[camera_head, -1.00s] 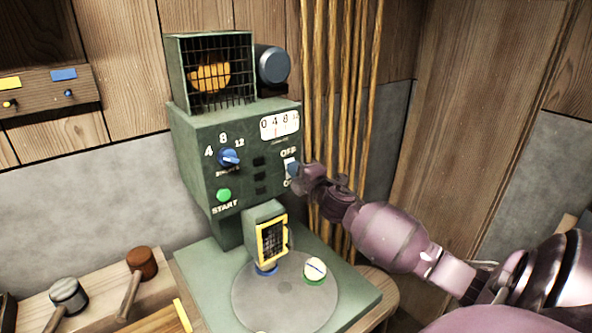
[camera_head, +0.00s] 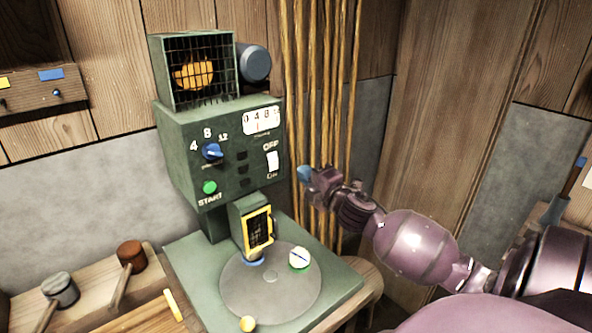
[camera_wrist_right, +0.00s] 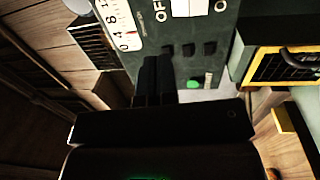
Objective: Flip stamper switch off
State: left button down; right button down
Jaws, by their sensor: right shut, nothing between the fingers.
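The green stamper (camera_head: 222,150) stands against the wall in the head view. Its white rocker switch (camera_head: 272,161) sits on the right of the front panel, between the OFF label above and the ON label below. In the right wrist view the switch (camera_wrist_right: 188,6) shows at the top edge. My right gripper (camera_head: 304,174) is shut and empty, to the right of the panel and apart from the switch. In the right wrist view its dark fingers (camera_wrist_right: 154,80) are together in front of the panel. Which way the switch is tipped is hard to tell. My left gripper is out of view.
The panel also has a blue knob (camera_head: 212,151) and a green start button (camera_head: 209,187). A round plate (camera_head: 270,290) below carries a white-and-green piece (camera_head: 300,258). Wooden poles (camera_head: 330,90) stand behind my right gripper. Two mallets lie at the lower left.

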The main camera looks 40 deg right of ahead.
jog(key=shift+s+r, duration=0.1)
jog(key=shift+s, duration=0.8)
jog(key=s+a+f+m+g, duration=0.25)
jog(key=a+f+m, duration=0.2)
jog(key=f, duration=0.45)
jog(key=s+a+f+m+g, duration=0.25)
jog(key=a+f+m, duration=0.2)
jog(key=f, duration=0.35)
jog(key=s+a+f+m+g+y, duration=0.1)
jog(key=s+a+f+m, duration=0.5)
jog(key=s+a+f, duration=0.6)
jog(key=shift+s+a+f+m+g+y, duration=0.3)
jog(key=shift+a+f+m+g+y, duration=0.1)
jog(key=shift+a+f+g, duration=0.35)
jog(key=shift+d+r, duration=0.1)
jog(key=shift+r, duration=0.05)
